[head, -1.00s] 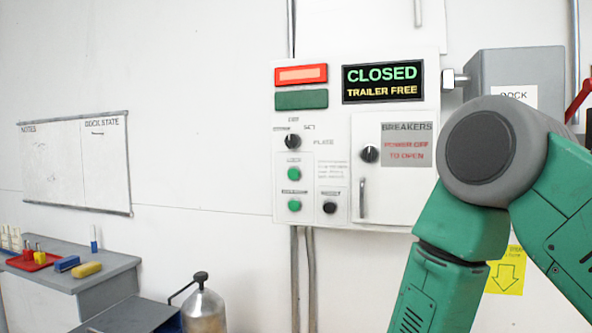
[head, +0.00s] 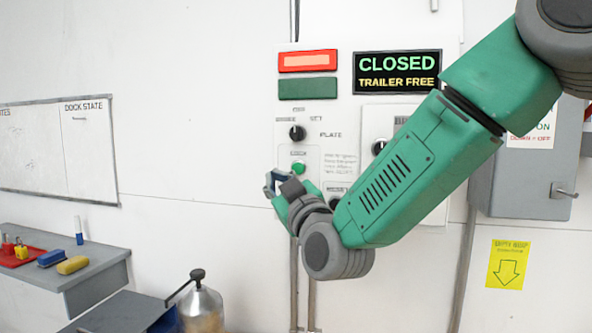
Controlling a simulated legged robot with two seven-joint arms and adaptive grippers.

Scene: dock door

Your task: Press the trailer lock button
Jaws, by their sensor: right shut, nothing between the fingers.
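The white control panel (head: 350,115) is on the wall. My right gripper (head: 276,183) is shut and empty, just below and left of this button in the picture. I cannot tell whether it touches the panel. The lower green button is hidden behind my gripper. The display (head: 398,72) reads "CLOSED" and "TRAILER FREE". Above the buttons, the red lamp (head: 307,61) looks bright and the green lamp (head: 307,88) dark. My left gripper is not in view.
A black selector knob (head: 297,132) marked "PLATE" is above the green button. A grey box (head: 520,190) is at right. A grey shelf (head: 90,273) and a metal canister (head: 202,308) stand lower left.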

